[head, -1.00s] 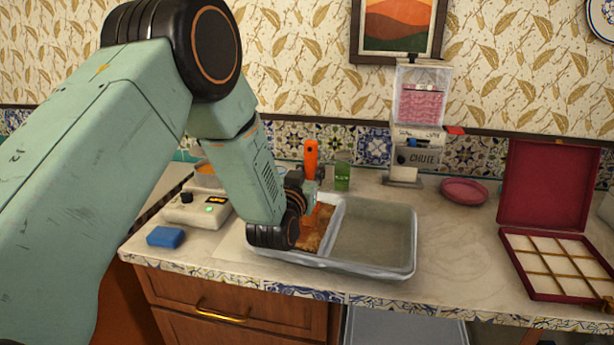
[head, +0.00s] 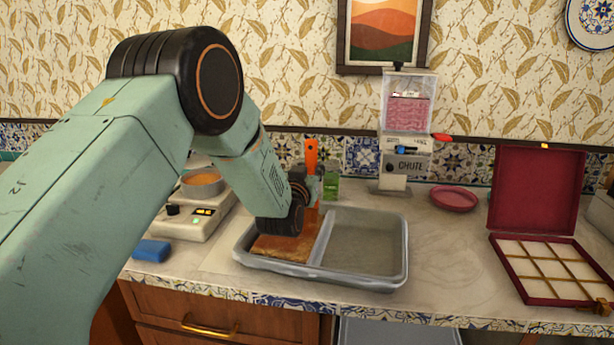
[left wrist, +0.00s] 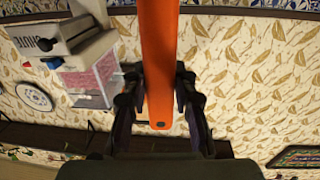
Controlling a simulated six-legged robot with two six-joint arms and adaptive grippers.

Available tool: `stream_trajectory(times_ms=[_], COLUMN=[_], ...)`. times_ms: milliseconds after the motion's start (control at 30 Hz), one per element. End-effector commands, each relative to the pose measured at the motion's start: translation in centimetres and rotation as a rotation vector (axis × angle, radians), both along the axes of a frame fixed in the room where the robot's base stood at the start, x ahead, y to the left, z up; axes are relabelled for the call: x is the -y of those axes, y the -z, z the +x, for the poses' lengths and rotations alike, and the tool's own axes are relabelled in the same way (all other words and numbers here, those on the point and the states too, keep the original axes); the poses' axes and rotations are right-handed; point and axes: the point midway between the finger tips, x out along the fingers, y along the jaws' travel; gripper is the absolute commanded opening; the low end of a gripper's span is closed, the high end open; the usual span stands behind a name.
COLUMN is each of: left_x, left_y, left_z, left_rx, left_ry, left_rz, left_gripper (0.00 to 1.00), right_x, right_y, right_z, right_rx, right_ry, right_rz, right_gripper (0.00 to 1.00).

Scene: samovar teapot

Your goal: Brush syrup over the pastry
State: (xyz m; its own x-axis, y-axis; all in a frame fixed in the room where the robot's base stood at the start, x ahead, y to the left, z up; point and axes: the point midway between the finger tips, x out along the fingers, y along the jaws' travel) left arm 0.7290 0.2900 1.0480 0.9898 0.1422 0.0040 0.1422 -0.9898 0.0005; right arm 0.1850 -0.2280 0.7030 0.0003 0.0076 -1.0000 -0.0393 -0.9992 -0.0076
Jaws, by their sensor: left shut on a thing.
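The pastry (head: 285,249) is a brown slab in the left compartment of the grey metal tray (head: 372,284). My left gripper (head: 313,187) is over the tray's back part, shut on a brush with an orange handle (head: 311,156). The handle stands near upright, and its lower end reaches down by the divider at the pastry's right side. I cannot tell whether the bristles touch the pastry. In the left wrist view the orange handle (left wrist: 160,60) lies between both fingers. A pan with orange syrup (head: 202,183) stands on the burner at left. My right gripper is out of view.
The burner (head: 190,222) and a blue sponge (head: 152,250) are left of the tray. A green container (head: 331,187) stands behind it. A chute dispenser (head: 405,150), pink plate (head: 453,198) and open red box (head: 550,270) are to the right. Counter between tray and box is clear.

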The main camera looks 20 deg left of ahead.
Motion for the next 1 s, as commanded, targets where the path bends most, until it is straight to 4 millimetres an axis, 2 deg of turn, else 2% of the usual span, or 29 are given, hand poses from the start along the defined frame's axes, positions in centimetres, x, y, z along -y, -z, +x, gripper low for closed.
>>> stream_trajectory(times_ms=[267,700,833,1000], left_x=[0.1,0.2,0.3,0.4], left_y=[0.2,0.2,0.2,0.1], left_z=[1.1,4.2,4.0,2.6], left_rx=[-0.002,-0.002,-0.005,-0.007], left_ry=[0.000,0.001,0.000,0.000], left_rz=[0.000,0.001,0.000,-0.001], left_gripper=[0.00,0.00,0.00,0.00], right_x=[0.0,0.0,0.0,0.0], right_y=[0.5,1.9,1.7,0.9], right_z=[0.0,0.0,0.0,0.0], right_rx=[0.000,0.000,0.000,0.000], right_ry=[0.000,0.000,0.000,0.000], right_rz=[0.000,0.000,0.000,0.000], right_gripper=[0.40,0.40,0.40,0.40])
